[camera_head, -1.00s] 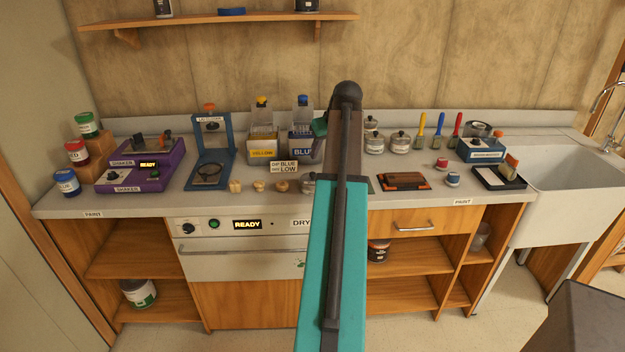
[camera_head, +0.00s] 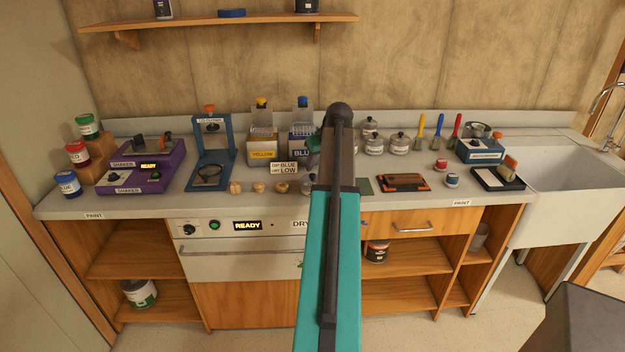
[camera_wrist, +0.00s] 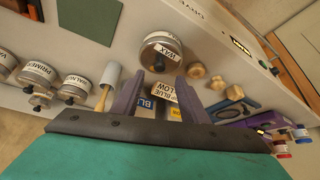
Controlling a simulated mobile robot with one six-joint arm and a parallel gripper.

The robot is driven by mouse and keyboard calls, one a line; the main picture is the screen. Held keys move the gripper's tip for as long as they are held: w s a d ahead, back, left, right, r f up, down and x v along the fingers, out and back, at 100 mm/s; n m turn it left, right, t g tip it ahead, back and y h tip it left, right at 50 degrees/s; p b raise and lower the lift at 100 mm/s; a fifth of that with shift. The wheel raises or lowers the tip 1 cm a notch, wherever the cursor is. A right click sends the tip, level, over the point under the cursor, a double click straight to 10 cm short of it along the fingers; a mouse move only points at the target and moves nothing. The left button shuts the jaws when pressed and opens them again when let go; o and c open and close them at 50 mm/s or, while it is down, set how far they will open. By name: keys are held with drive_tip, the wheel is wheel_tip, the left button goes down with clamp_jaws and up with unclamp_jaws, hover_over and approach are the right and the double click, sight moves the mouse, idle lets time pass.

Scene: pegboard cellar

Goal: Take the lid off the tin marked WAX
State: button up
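The tin marked WAX (camera_wrist: 162,39) is in the wrist view, a silver tin with its lid on and a dark knob (camera_wrist: 158,66) on the lid. In the head view only the left part of a small metal tin (camera_head: 307,184) shows beside my arm; its label is not readable there. My gripper (camera_wrist: 157,84) is open and empty, its two purple-grey fingers apart and pointing toward the tin. The knob appears just beyond the fingertips, and I see no contact. In the head view my arm hides the fingers.
Other knobbed tins, one marked PRIMER (camera_wrist: 37,71), stand at left in the wrist view, with a wood-handled roller (camera_wrist: 109,82) nearer. Wooden knobs (camera_head: 259,186) and the DIP BLUE sign (camera_head: 284,168) are close to the tin. A green mat (camera_head: 364,186) lies to the right.

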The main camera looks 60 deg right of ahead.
sight(312, 174)
drive_tip(key=shift+x, duration=1)
drive_tip(key=shift+p+x, duration=1.1)
drive_tip(key=shift+x, duration=1.45)
clamp_jaws()
drive_tip(key=shift+r, duration=0.2)
drive_tip(key=shift+r+b, duration=0.75)
drive_tip(key=shift+r, duration=0.7)
drive_tip(key=s+a+b, duration=0.2)
drive_tip(key=s, duration=0.5)
drive_tip(key=s+a+r+b, duration=0.1)
drive_tip(key=s+a, duration=0.1)
drive_tip(key=s, duration=0.6)
drive_tip(key=shift+s+a+r+b, duration=0.2)
drive_tip(key=shift+a+r+b, duration=0.1)
drive_tip(key=shift+r+b, duration=0.05)
